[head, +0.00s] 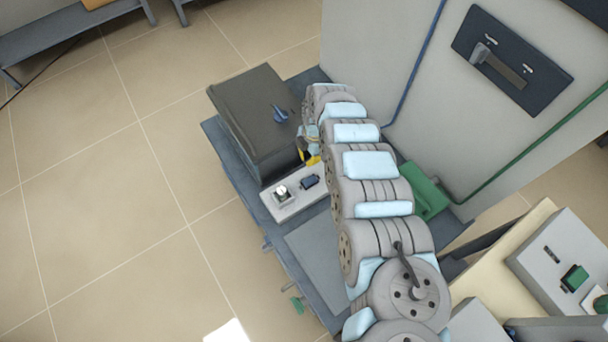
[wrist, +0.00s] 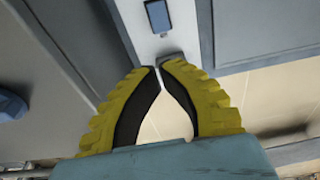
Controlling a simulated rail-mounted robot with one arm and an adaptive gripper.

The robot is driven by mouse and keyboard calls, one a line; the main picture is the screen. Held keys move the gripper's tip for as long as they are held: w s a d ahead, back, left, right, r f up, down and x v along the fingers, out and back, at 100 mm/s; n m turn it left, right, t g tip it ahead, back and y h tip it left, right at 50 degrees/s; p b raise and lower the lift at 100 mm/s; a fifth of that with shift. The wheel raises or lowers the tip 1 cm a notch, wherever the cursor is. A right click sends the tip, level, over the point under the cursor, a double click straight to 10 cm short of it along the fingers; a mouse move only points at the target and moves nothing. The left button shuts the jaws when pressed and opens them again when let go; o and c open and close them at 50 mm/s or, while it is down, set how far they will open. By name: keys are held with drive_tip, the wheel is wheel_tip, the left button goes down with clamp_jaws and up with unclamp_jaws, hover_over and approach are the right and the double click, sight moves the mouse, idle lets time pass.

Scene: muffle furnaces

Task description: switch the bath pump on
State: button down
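A light grey control strip (head: 296,200) lies along the front of a dark grey box (head: 255,110), probably the bath. It carries a dark blue switch (head: 309,182) and a white-and-dark fitting (head: 281,193). My gripper (head: 312,160) is above the strip's right end, beside the box, partly hidden by my arm. In the wrist view its yellow fingers (wrist: 160,66) meet almost tip to tip with nothing between them. The blue switch (wrist: 157,16) is beyond the fingertips, apart from them in the picture. Whether the switch is on or off cannot be told.
A blue knob (head: 280,114) stands on the box's lid. A green block (head: 427,190) is right of my arm. A wall panel with a lever (head: 510,62) is at upper right. Open floor (head: 100,230) lies to the left.

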sight(303, 183)
drive_tip(key=f+b, duration=0.2)
drive_tip(key=f, duration=0.2)
drive_tip(key=a+f+b, duration=0.1)
drive_tip(key=f+b, duration=0.1)
drive_tip(key=f, duration=0.3)
drive_tip(key=s+f+b, duration=0.1)
drive_tip(key=f+b, duration=0.1)
drive_tip(key=f, duration=0.2)
drive_tip(key=shift+a+f, duration=0.3)
drive_tip(key=shift+f, duration=0.1)
drive_tip(key=shift+d, duration=0.1)
